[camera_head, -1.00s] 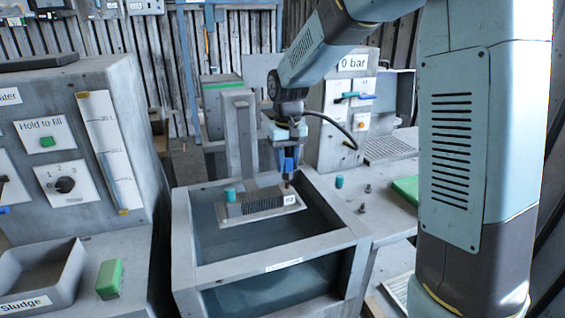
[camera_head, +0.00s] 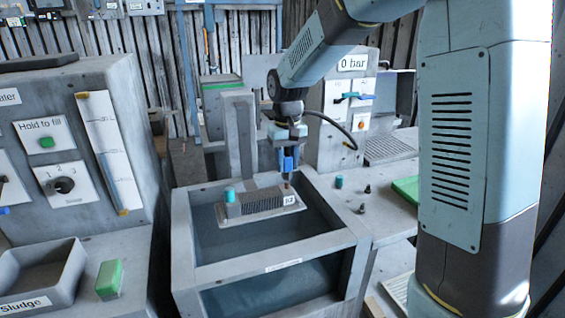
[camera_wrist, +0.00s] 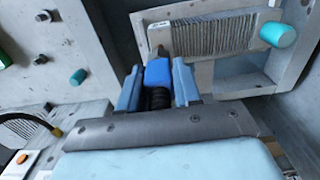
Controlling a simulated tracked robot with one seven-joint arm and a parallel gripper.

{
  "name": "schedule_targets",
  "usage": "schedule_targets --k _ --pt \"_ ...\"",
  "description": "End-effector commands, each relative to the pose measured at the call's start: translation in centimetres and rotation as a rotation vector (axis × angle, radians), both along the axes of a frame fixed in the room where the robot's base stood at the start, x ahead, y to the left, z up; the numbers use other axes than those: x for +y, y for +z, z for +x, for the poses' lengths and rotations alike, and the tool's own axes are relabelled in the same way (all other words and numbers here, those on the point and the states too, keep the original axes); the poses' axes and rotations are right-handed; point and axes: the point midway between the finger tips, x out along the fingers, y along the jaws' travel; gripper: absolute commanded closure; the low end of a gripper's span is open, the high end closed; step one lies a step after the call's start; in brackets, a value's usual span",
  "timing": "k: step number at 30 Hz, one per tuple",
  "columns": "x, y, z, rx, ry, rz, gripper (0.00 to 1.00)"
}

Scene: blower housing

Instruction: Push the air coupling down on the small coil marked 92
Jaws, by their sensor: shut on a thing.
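My gripper (camera_head: 288,160) is shut on the blue air coupling (camera_wrist: 158,73), which sits between its two blue-grey fingers in the wrist view. The small finned coil (camera_head: 262,202) is in the tank, with a small number label (camera_head: 290,200) at its right end that is too small to read surely. A teal cap (camera_head: 229,196) stands on its left end. The coupling is above the coil's right end, over a short brown stub (camera_head: 287,184). I cannot tell whether it touches the stub. In the wrist view the coil (camera_wrist: 213,36) lies just beyond the coupling.
The grey tank rim (camera_head: 275,265) surrounds the coil, with dark water below. A loose teal cap (camera_head: 339,182) and dark fittings (camera_head: 362,208) stand on the right bench. A black hose (camera_head: 340,128) runs from the 0 bar panel (camera_head: 353,63) to the gripper. A sludge tray (camera_head: 40,275) is left.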

Motion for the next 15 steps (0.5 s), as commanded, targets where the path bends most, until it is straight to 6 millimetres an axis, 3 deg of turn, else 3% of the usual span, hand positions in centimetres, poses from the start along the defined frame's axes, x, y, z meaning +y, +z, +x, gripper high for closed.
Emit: schedule_targets --k 15 --pt "0.1 -1.3 0.0 0.0 0.001 0.0 1.0"
